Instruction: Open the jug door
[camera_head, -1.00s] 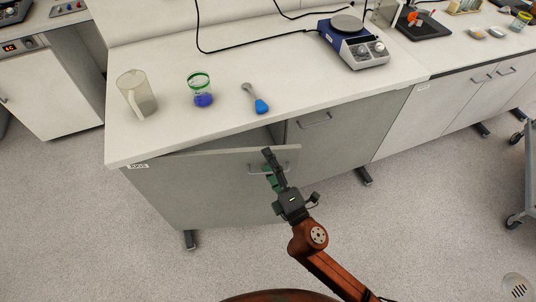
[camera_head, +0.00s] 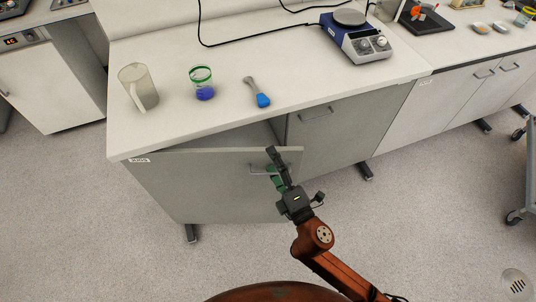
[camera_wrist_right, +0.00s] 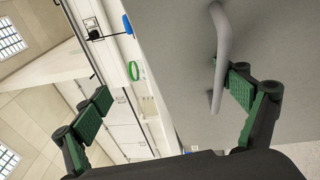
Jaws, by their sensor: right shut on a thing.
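The grey cabinet door (camera_head: 205,185) below the jug stands partly open, with its right edge swung out from the cabinet and a dark gap above it. Its bar handle (camera_wrist_right: 222,55) is near the free edge and also shows in the head view (camera_head: 256,169). The clear jug (camera_head: 139,86) stands upright on the counter above. In the right wrist view one green finger pad lies against the handle, the other appears past the door's edge. My left gripper is not in view.
A closed grey door (camera_head: 340,130) adjoins on the right. The floor (camera_head: 150,270) in front is clear; a wheeled cart stands far right.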

